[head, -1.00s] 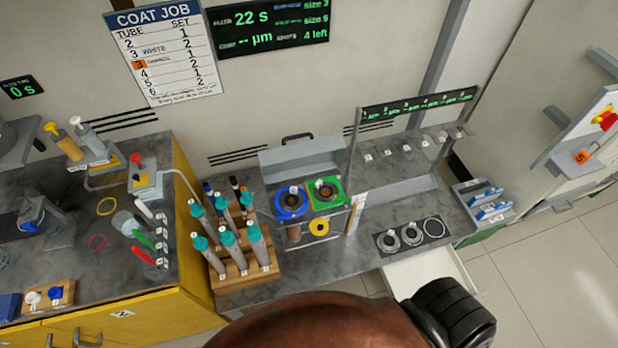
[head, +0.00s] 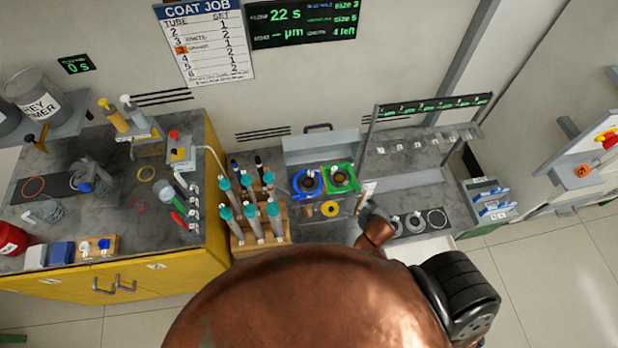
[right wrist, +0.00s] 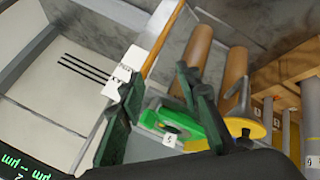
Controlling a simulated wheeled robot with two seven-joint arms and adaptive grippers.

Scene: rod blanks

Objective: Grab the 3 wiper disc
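In the head view a rack (head: 427,104) with a numbered green display stands at the back right. A row of small white-tagged pieces (head: 417,145) sits under it; their tags are too small to read, so I cannot tell which is the 3 wiper disc. My right gripper (head: 375,209) is at the counter's front, left of a dark plate (head: 405,234) with round grey pieces, and below the rack. In the right wrist view my right gripper (right wrist: 160,100) has its dark green fingers apart, nothing held between them. My left gripper is not in view.
Blue (head: 307,182) and green (head: 341,179) rings sit on a fixture left of my right gripper; a yellow disc (head: 330,208) is below them. A wooden stand (head: 258,232) holds several teal-capped tubes. Blue-handled tools (head: 490,207) are at the right.

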